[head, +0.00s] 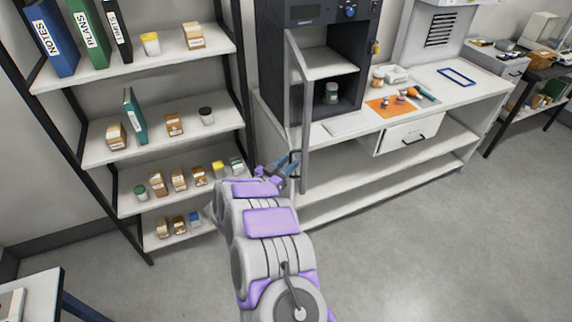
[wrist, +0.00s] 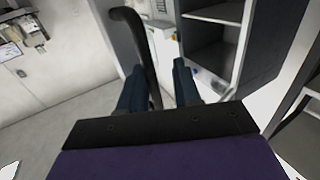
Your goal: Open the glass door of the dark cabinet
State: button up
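The dark door handle (head: 293,163) is at the door's lower part. My gripper (head: 275,171) is at this handle. In the wrist view, my gripper's two blue fingers (wrist: 158,88) are apart. The black handle (wrist: 143,50) runs between them, close to the left finger; contact is unclear. The open cabinet (wrist: 213,45) shows behind.
A shelf rack (head: 160,140) with binders, boxes and jars stands close on the left of my arm. The white bench (head: 345,125) holds an orange mat (head: 390,107) and a blue frame (head: 456,77). Its drawer (head: 408,135) has a dark handle. The floor at right is clear.

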jog(key=p+v, duration=0.1)
jog(key=v, duration=1.6)
jog(key=shift+a+f, duration=0.15)
jog(key=shift+a, duration=0.05)
